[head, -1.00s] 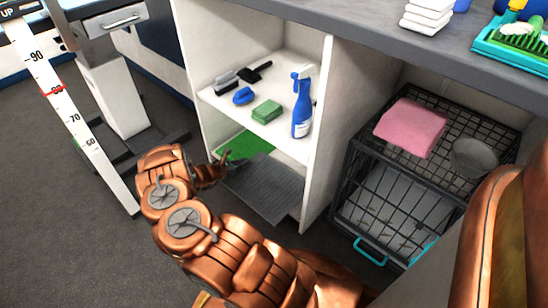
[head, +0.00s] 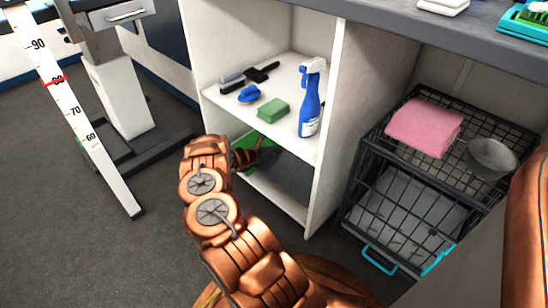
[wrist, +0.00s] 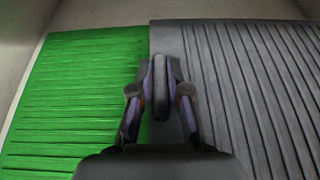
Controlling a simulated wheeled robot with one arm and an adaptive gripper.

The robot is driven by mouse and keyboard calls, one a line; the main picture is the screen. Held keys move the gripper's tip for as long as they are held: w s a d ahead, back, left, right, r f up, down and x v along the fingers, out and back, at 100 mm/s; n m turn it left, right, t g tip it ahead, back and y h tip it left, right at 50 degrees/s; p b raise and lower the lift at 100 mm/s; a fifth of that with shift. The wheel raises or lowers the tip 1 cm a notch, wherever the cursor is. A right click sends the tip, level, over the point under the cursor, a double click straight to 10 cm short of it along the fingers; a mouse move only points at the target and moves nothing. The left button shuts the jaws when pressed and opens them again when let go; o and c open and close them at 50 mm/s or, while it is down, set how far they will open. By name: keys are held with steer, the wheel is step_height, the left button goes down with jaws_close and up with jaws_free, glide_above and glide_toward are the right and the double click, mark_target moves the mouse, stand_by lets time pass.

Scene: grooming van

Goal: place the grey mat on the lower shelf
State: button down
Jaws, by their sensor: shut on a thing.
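The grey ribbed mat (head: 292,180) is inside the lower compartment of the white shelf unit, over the lower shelf (head: 272,198). In the wrist view the mat (wrist: 250,90) fills the right side, beside a green ribbed mat (wrist: 75,85) on the left. The green mat also shows in part in the head view (head: 246,141). My gripper (wrist: 160,88) is shut on the left edge of the grey mat. In the head view my gripper (head: 271,153) reaches into the lower compartment, partly in shadow. I cannot tell whether the mat rests fully on the shelf.
The upper shelf holds brushes (head: 248,76), a blue item (head: 249,93), a green block (head: 273,110) and a blue spray bottle (head: 310,100). A wire crate (head: 375,170) with a pink towel (head: 424,127) and grey bowl (head: 491,157) stands right. A white measuring post (head: 85,140) stands left.

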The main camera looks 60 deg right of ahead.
step_height(320, 180, down, 3)
steer(key=shift+f+b, duration=0.1)
steer(key=shift+b, duration=0.75)
steer(key=c, duration=1.1)
jaws_free()
steer(key=shift+c, duration=0.2)
